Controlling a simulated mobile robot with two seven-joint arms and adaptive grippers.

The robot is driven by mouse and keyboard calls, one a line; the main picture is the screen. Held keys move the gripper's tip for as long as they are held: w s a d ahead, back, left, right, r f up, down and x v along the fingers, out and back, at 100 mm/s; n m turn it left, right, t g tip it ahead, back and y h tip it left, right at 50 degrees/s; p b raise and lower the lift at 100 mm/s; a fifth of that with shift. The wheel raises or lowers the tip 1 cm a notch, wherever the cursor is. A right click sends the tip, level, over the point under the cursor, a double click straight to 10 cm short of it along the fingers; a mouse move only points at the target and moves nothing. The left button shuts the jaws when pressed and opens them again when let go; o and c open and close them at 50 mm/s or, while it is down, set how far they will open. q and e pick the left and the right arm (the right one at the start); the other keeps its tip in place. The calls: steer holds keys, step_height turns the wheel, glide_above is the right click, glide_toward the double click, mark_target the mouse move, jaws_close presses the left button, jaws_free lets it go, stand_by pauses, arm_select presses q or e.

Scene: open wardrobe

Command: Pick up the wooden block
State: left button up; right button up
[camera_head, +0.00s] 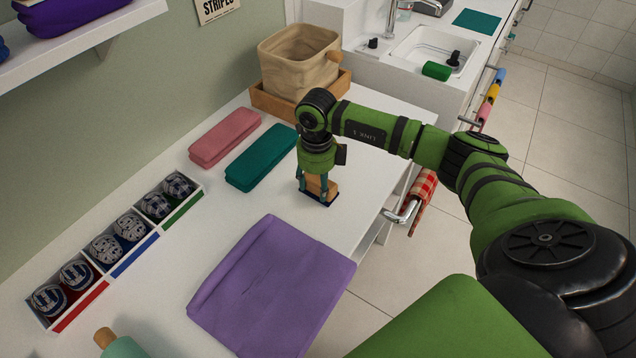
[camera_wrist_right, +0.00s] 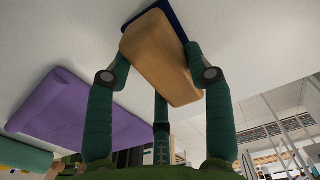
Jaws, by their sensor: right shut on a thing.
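The wooden block (camera_head: 318,187) is light brown and stands on a small dark blue base or patch (camera_head: 321,199) on the white table. My right gripper (camera_head: 316,183) points down over the block from above, with its fingers around it. In the right wrist view the block (camera_wrist_right: 160,57) sits between the fingers of the right gripper (camera_wrist_right: 158,75), which is shut on it. My left gripper is not in view.
A folded purple cloth (camera_head: 272,290) lies in front on the table (camera_head: 175,265). Pink (camera_head: 224,137) and teal (camera_head: 262,157) folded cloths lie to the left. A divided tray (camera_head: 104,275) holds several patterned rolls. A beige basket (camera_head: 290,75) stands behind; a sink (camera_head: 420,55) is beyond.

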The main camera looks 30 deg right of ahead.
steer(key=shift+r, duration=0.15)
steer(key=shift+r, duration=0.25)
steer(key=r+b, duration=0.1)
steer(key=d+r, duration=0.1)
steer(key=r, duration=0.1)
steer(key=shift+s+r+b, duration=0.15)
steer(key=shift+r+b, duration=0.1)
steer(key=shift+b, duration=0.15)
steer(key=s+d+r+b, duration=0.2)
steer(key=s+d+r, duration=0.4)
steer(key=d, duration=0.3)
steer(key=shift+r+b, duration=0.4)
steer(key=shift+w, duration=0.1)
